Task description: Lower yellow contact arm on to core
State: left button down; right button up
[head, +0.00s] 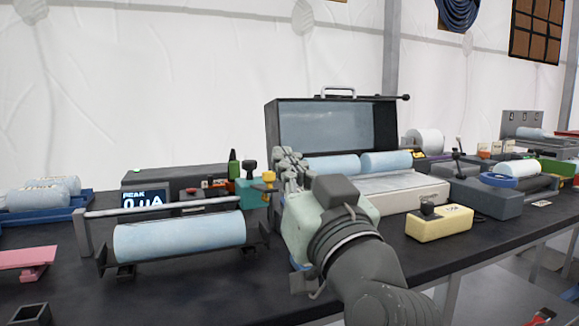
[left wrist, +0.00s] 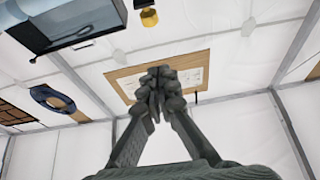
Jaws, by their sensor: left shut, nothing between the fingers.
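A pale blue cylindrical core (head: 180,236) lies level in a dark cradle on the black table, left of my gripper. A grey bar (head: 165,205) runs along behind and above it. A small yellow knob (head: 269,176), probably on the contact arm, stands beside a teal block (head: 250,193) behind the core's right end. The yellow piece also shows at the top of the left wrist view (left wrist: 155,18). My left gripper (head: 288,158) points up just right of the yellow knob, its fingers shut and empty. In the left wrist view its fingertips (left wrist: 160,75) meet. My right gripper is out of view.
A meter with a lit display (head: 143,200) stands behind the core. An open dark case (head: 335,125) and more blue cylinders (head: 385,161) stand behind my gripper. A pale yellow box (head: 440,222) lies right. Bare table (head: 210,285) shows in front of the core.

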aim_at(263, 186)
pick_arm(q)
jog(key=p+x, duration=0.1)
jog(key=x, duration=0.5)
notch_tip(263, 186, down, 4)
jog(key=shift+s+f, duration=0.1)
jog(key=shift+s, duration=0.1)
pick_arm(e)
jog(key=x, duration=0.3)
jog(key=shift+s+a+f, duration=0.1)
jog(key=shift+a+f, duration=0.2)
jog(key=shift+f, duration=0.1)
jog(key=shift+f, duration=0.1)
